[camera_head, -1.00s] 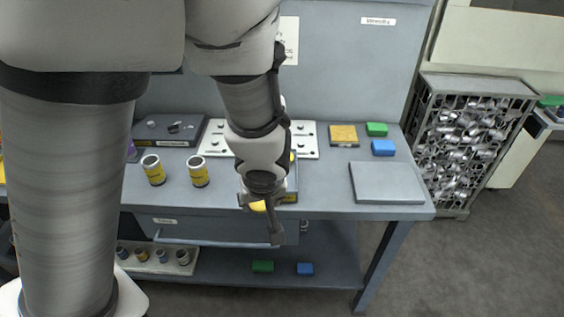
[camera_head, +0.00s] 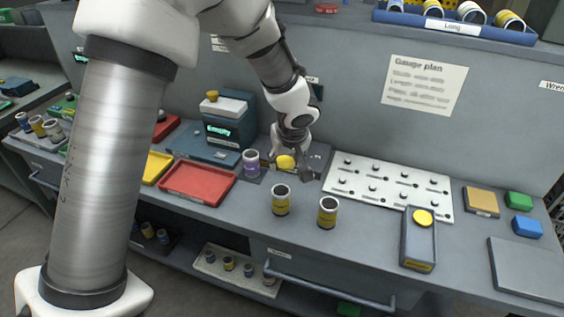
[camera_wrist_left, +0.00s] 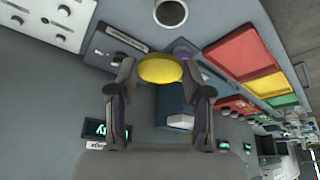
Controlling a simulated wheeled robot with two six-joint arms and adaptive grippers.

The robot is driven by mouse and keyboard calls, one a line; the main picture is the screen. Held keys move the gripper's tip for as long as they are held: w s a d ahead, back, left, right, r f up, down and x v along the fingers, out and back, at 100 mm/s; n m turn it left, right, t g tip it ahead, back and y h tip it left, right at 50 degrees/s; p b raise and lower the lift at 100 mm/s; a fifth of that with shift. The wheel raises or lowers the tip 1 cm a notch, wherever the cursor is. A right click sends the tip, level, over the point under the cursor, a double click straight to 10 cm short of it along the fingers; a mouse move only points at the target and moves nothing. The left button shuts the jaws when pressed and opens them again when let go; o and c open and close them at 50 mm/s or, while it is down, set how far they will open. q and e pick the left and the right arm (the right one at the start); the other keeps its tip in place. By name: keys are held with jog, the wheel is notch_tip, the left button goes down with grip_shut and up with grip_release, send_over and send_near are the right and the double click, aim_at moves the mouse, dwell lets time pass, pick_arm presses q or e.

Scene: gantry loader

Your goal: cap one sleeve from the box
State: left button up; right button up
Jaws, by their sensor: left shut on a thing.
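My left gripper (camera_head: 293,167) is shut on a yellow cap (camera_head: 286,161) above the back part of the bench. In the left wrist view the cap (camera_wrist_left: 160,69) sits between the two fingertips. Two dark-mouthed sleeves with yellow bands, a left one (camera_head: 281,201) and a right one (camera_head: 328,213), stand upright in front of the gripper, apart from it. A purple sleeve (camera_head: 251,164) stands left of the cap. A narrow grey box (camera_head: 405,242) at the right holds another yellow cap (camera_head: 423,217). My right gripper is not in view.
A white peg board (camera_head: 350,189) lies right of the gripper. A gauge device (camera_head: 229,128) with a lit screen, a red tray (camera_head: 197,183) and a yellow tray (camera_head: 157,167) are at the left. A grey plate (camera_head: 525,268) lies far right. Bench front between the sleeves and box is clear.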

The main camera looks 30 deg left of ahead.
aim_at(282, 168)
pick_arm(q)
jog(key=shift+s+a+f, duration=0.2)
jog(key=shift+a+f, duration=0.3)
jog(key=shift+f, duration=0.05)
jog(key=shift+s+f, duration=0.1)
jog(key=shift+f, duration=0.25)
jog(key=shift+s+d+f, duration=0.15)
jog(key=shift+d+f, duration=0.1)
jog(key=shift+f, duration=0.1)
jog(key=shift+a+f+b, duration=0.15)
jog(key=shift+f+b, duration=0.45)
jog(key=shift+f, duration=0.3)
jog(key=shift+f+b, duration=1.95)
jog(key=shift+f, duration=0.2)
jog(key=shift+f, duration=0.15)
jog(key=o, duration=0.9)
